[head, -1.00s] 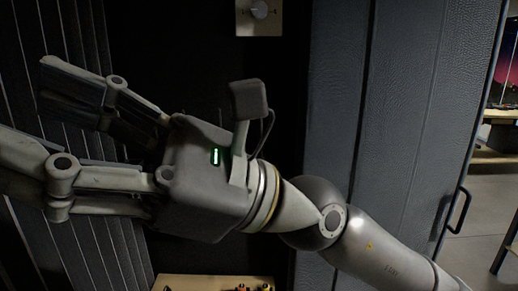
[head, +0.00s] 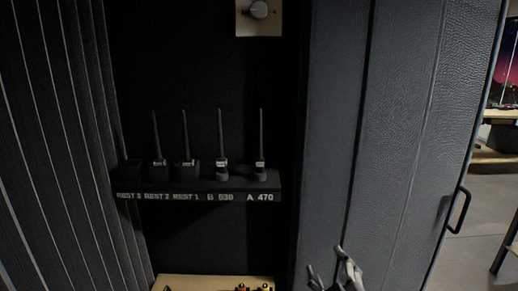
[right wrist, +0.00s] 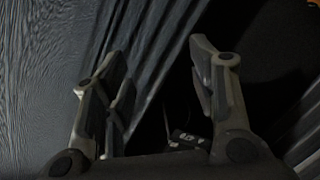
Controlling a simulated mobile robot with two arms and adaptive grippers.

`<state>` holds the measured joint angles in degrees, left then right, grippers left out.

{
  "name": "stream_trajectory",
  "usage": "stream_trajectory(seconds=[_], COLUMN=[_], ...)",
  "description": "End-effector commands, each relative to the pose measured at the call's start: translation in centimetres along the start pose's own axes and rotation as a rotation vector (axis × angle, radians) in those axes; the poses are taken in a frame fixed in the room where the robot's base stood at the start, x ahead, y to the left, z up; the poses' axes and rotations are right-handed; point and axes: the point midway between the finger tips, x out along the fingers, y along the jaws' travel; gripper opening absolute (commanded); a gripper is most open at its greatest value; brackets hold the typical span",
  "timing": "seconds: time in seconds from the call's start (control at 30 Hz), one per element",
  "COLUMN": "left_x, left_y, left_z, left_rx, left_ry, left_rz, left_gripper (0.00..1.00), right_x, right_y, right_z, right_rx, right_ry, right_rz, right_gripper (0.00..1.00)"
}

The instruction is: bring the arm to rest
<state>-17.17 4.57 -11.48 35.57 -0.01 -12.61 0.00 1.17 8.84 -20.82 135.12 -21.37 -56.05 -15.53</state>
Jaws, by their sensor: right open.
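My right gripper (head: 328,268) shows only by its finger ends at the bottom edge of the head view, in front of the grey padded panel. In the right wrist view its two fingers (right wrist: 160,72) stand wide apart with nothing held between them. The rest of the right arm is out of the head view. My left gripper is in neither view.
A dark shelf (head: 140,196) in the recess holds several handheld radios above white labels. A knob plate (head: 259,17) is above it. A light wooden surface (head: 190,282) with small items is below. The padded panel (head: 410,120) has a handle (head: 459,210).

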Motion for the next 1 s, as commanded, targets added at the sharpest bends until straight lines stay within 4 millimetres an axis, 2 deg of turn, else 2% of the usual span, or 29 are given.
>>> stream_trajectory(seconds=[0.03, 0.1, 0.2, 0.3, 0.5, 0.63, 0.7, 0.87, 1.0], left_x=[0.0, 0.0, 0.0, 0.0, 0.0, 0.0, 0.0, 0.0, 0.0], left_y=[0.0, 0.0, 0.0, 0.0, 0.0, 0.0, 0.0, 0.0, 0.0], left_z=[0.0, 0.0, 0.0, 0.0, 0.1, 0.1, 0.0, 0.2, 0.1], left_rx=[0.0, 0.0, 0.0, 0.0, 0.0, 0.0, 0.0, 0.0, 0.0], left_ry=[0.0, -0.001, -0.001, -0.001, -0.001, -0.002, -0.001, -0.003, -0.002], left_rz=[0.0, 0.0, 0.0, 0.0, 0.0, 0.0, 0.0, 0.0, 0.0], left_gripper=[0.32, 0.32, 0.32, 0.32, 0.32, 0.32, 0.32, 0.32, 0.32], right_x=[-1.0, -2.9, -6.5, -10.5, -18.3, -23.2, -21.6, -20.2, -19.3], right_y=[-1.9, -4.2, -7.3, -9.9, -13.3, -14.9, -16.1, -18.8, -21.8], right_z=[3.7, 8.2, 13.8, 18.2, 23.6, 25.8, 27.0, 30.1, 33.6], right_rx=[0.06, 0.142, 0.245, 0.329, 0.447, 0.504, 0.497, 0.492, 0.486], right_ry=[-0.106, -0.247, -0.443, -0.62, -0.903, -1.065, -1.055, -1.067, -1.084], right_rz=[-0.062, -0.139, -0.235, -0.313, -0.422, -0.476, -0.475, -0.482, -0.492], right_gripper=[0.53, 0.53, 0.53, 0.53, 0.53, 0.53, 0.53, 0.53, 0.53])
